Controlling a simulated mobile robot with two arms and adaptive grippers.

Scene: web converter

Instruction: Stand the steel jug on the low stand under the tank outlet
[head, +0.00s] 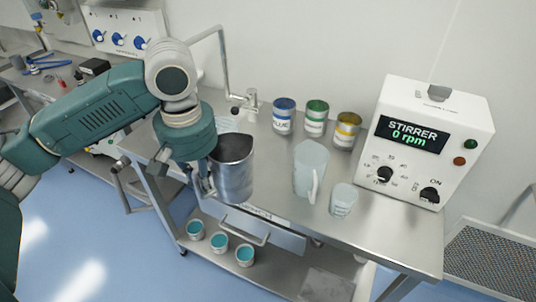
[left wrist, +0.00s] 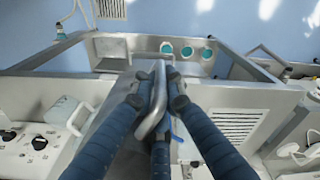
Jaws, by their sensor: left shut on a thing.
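In the left wrist view, the blue fingers (left wrist: 155,105) close around the looped steel handle (left wrist: 150,92). The head view hides part of the grip behind my wrist and the jug. I cannot make out a tank outlet or clearly identify the low stand. My right gripper is not in view.
A translucent pitcher (head: 311,168) and a small beaker (head: 343,199) stand right of the jug. The stirrer box (head: 432,140) is right. Teal-filled cups (head: 219,243) sit below.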

